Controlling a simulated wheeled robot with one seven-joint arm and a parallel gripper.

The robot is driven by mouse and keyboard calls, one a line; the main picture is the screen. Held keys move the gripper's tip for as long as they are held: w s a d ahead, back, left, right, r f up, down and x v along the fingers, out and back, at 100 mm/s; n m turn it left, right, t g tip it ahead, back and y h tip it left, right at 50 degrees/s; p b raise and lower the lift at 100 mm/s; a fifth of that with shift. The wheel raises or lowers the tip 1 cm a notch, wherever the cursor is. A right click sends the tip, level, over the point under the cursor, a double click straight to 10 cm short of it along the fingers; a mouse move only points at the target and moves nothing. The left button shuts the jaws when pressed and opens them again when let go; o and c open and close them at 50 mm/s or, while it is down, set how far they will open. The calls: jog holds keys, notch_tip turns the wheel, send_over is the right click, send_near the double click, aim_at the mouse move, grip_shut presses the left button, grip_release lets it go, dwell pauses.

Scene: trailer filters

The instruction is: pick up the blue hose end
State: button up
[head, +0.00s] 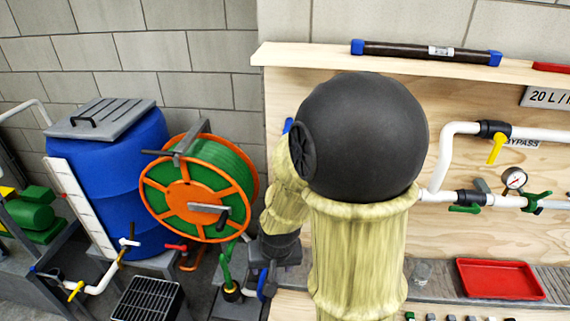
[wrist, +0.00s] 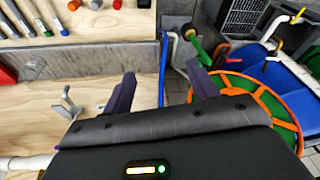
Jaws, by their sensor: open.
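A blue hose (wrist: 162,72) runs as a narrow upright strip in the wrist view, beside the edge of the wooden board, between my gripper's two fingers as pictured. I cannot tell how far beyond the fingertips it is, or which part is its end. My gripper (wrist: 161,83) is open, with dark purple fingers apart and nothing visibly held. In the head view my arm hides most of this area. A bit of blue (head: 288,125) shows at the board's left edge, and another blue piece (head: 266,286) shows low by my wrist; I cannot tell whether either is the hose.
An orange and green hose reel (head: 198,190) stands close left of my arm, also in the wrist view (wrist: 262,108). A blue barrel (head: 105,170) is behind it. White pipes with valves and a gauge (head: 514,179) and a red tray (head: 500,279) are right.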

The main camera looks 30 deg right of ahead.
jog(key=w+d+r+m+t+p, duration=0.3)
jog(key=d+r+m+t+p, duration=0.2)
jog(key=m+p, duration=0.6)
jog(key=w+d+r+m+t+p, duration=0.4)
jog(key=d+r+m+p, duration=0.6)
jog(key=m, duration=1.1)
jog(key=shift+w+t+p, duration=0.3)
jog(key=shift+t+p, duration=0.45)
jog(key=shift+t, duration=0.05)
jog(key=shift+f, duration=0.1)
jog(key=b+x, duration=0.5)
jog(key=x, duration=0.7)
jog(key=shift+b, duration=0.35)
